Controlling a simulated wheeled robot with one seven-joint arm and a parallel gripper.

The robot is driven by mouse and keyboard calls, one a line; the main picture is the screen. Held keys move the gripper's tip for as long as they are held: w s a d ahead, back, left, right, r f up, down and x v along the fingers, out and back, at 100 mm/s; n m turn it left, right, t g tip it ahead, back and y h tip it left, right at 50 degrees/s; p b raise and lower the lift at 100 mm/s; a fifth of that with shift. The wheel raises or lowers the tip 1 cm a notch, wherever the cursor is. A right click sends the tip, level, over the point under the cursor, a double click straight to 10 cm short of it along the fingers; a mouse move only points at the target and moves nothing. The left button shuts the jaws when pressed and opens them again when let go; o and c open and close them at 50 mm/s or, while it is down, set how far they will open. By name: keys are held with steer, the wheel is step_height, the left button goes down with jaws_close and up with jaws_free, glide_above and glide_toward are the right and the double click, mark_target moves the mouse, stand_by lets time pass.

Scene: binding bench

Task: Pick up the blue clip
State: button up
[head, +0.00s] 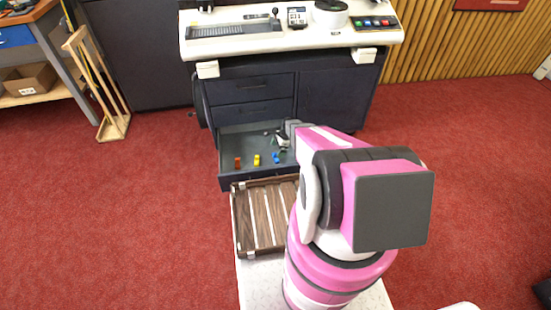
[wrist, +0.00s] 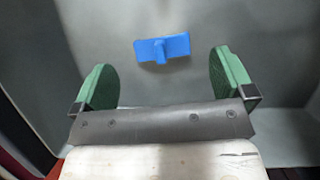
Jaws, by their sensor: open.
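The blue clip (wrist: 162,48) lies on the grey drawer floor in the wrist view, ahead of my gripper and between the lines of its two fingers. In the head view the blue clip (head: 276,158) is the rightmost of three coloured clips in the open drawer (head: 232,145). My gripper (wrist: 164,80) is open, with green pads on both fingers and nothing between them. In the head view my arm reaches over the drawer's right side and covers part of it.
An orange clip (head: 238,162) and a yellow clip (head: 257,160) lie left of the blue one in the drawer. Drawer walls surround them. A slatted wooden tray (head: 250,222) is in front of the drawer. A wooden stand (head: 95,85) is at the left on red carpet.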

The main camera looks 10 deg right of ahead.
mark_target(276, 154)
steer(key=shift+d+x, duration=0.15)
steer(key=shift+x, duration=1.4)
steer(key=shift+d+x, duration=0.1)
steer(key=shift+x, duration=1.45)
steer(key=c, duration=0.8)
